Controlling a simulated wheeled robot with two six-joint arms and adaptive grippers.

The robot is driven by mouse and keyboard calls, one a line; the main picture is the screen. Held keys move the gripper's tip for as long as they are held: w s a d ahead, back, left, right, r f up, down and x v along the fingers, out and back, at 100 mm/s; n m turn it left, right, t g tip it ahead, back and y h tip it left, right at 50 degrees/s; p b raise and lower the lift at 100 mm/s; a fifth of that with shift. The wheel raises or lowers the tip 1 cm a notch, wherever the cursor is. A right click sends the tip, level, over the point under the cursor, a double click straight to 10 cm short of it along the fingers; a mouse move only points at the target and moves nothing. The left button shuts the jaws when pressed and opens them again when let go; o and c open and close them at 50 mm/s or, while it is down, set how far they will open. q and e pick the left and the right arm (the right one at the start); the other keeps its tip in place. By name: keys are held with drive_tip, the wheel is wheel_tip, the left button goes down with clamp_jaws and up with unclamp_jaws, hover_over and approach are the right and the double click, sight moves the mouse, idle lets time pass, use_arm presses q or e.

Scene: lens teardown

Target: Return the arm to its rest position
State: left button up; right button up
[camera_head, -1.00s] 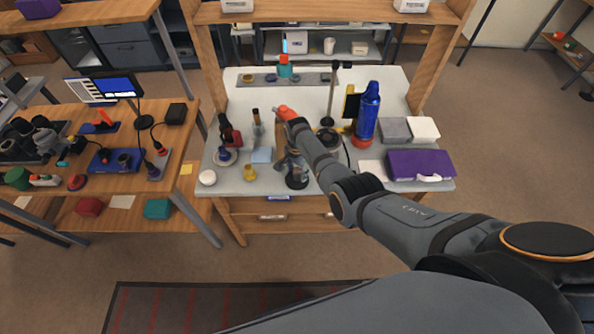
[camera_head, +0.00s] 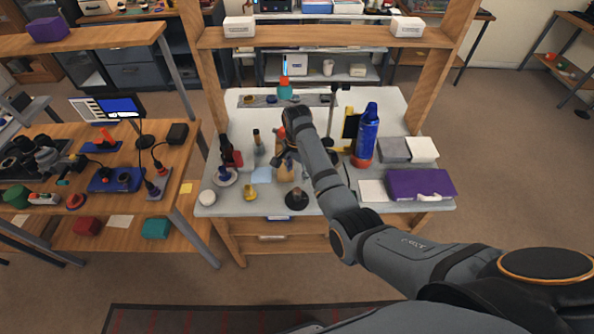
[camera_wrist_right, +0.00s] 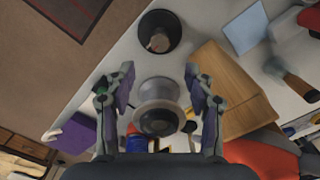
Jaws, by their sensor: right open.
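My right arm (camera_head: 333,185) reaches from the lower right over the white worktable (camera_head: 240,207). Its gripper (camera_head: 285,153) hangs above the middle of the table. In the right wrist view the gripper (camera_wrist_right: 158,80) is open, with its two fingers well apart. A pale, round, spool-like part with a dark end (camera_wrist_right: 157,106) shows between the fingers. Its distance from them is hard to judge, and no grip on it shows. A dark round cup (camera_wrist_right: 160,33) stands on the table beyond the fingertips. My left gripper is not in view.
A blue bottle (camera_head: 367,135) and a purple case (camera_head: 420,184) stand right of the arm. Small bottles (camera_head: 227,150) and a yellow part (camera_head: 249,192) are to its left. A wooden frame rises behind the table. A second bench (camera_head: 178,200) is at left.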

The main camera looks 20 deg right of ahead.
idle(0.3)
drive_tip(key=s+d+f+n, duration=0.3)
drive_tip(key=s+d+f, duration=0.1)
drive_tip(key=s, duration=0.2)
drive_tip(key=s+d+r+n+t, duration=0.1)
drive_tip(key=s+r+n, duration=0.15)
drive_tip(key=s, duration=0.45)
drive_tip(key=s+d+r+n+t+h, duration=0.1)
drive_tip(key=s+n, duration=0.3)
drive_tip(key=s, duration=0.3)
drive_tip(key=s+d+r+n+t, duration=0.1)
drive_tip(key=s+r+n+t, duration=0.15)
drive_tip(key=s, duration=0.45)
wheel_tip(320, 180, down, 27)
drive_tip(key=s+d+g+b, duration=0.2)
drive_tip(key=d, duration=0.1)
drive_tip(key=s+f+g+b, duration=0.1)
drive_tip(key=s+f+b, duration=0.1)
drive_tip(key=s+f, duration=1.7)
drive_tip(key=shift+d+f+n, duration=0.3)
drive_tip(key=shift+d+f, duration=0.05)
drive_tip(key=shift+d, duration=0.1)
